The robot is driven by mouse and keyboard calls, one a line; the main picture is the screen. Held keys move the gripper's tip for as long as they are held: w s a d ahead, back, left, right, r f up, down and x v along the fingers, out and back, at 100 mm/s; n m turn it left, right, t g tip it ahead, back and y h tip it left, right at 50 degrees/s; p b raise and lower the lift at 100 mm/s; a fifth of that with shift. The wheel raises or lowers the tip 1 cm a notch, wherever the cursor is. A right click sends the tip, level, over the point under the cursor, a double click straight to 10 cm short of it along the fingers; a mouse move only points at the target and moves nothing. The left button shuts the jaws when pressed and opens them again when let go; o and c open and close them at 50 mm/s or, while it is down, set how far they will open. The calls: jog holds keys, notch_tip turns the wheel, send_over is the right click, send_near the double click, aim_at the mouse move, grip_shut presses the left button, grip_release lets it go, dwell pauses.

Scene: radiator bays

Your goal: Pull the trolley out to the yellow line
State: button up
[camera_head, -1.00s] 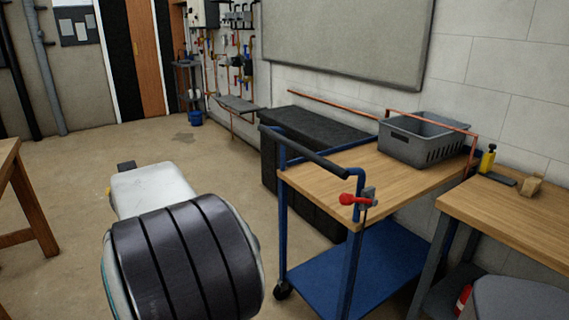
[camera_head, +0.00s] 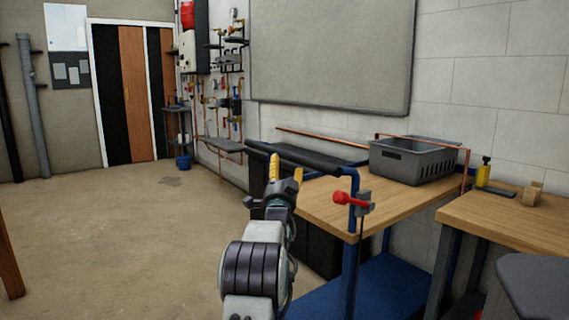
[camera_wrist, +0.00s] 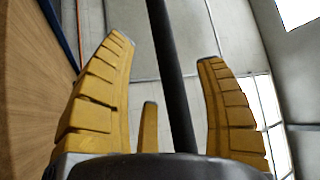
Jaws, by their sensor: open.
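The trolley has a wooden top (camera_head: 335,205), a blue frame, a blue lower shelf (camera_head: 365,287) and a black push handle (camera_head: 312,160) at its near left end. A red-knobbed lever (camera_head: 345,198) sits on its front corner post. My gripper (camera_head: 285,170) is raised at the handle, its yellow fingers pointing up. No yellow line is in view.
A grey basket (camera_head: 412,160) stands on the trolley's top. A wooden bench (camera_head: 510,225) with a yellow-capped bottle (camera_head: 484,172) is close on the right. A dark box is behind the trolley against the wall. The floor (camera_head: 120,240) on the left is open.

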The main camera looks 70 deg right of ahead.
aim_at(284, 157)
jog(key=shift+b+x, duration=0.8)
jog(key=shift+x, duration=2.6)
jog(key=shift+w+d, duration=0.1)
grip_shut()
jog(key=shift+f, duration=0.1)
